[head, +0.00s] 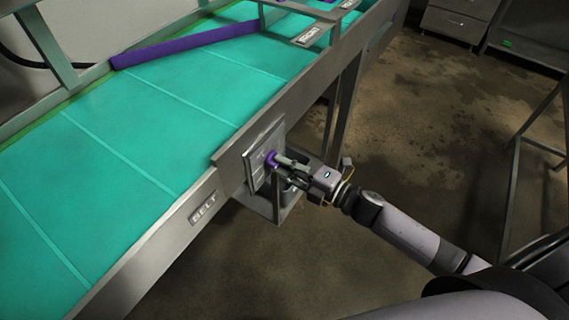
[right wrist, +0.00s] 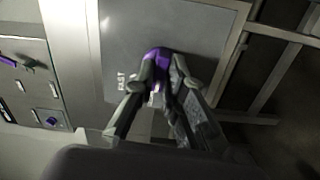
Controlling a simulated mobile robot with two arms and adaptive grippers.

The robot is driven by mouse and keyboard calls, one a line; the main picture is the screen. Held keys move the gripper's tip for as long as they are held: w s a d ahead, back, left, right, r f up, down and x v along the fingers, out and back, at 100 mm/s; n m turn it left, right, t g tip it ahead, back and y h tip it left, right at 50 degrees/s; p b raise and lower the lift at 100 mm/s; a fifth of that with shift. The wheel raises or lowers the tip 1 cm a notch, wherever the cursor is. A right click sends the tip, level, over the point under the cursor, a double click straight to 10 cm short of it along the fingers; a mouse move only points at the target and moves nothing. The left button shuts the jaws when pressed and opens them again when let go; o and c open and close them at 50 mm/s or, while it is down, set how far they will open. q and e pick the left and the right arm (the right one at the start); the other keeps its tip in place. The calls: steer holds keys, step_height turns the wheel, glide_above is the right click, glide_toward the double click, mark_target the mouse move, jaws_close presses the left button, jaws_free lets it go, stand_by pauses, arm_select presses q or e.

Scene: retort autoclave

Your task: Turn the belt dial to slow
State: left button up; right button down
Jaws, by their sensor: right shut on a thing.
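The belt dial is a purple knob (head: 271,158) on a grey plate (head: 250,172) fixed to the side rail of the conveyor. It also shows in the right wrist view (right wrist: 157,57), where the word FAST is printed on the plate left of it. My right gripper (head: 279,161) is shut on the dial; its fingers (right wrist: 160,90) lie on both sides of the knob. The fingers cover part of the dial, so I cannot tell which mark it points to. My left gripper is not in view.
The green conveyor belt (head: 130,150) runs diagonally, with a purple bar (head: 190,44) lying across it. A BELT label (head: 203,208) is on the rail. A metal frame stands at the right (head: 515,165). The wrist view shows another panel with a purple knob (right wrist: 50,120). Open floor (head: 440,110) lies right of the conveyor.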

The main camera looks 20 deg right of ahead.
steer(key=c, duration=1.6)
jaws_free()
steer(key=shift+c, duration=0.2)
steer(key=v, duration=1.2)
steer(key=shift+d, duration=0.1)
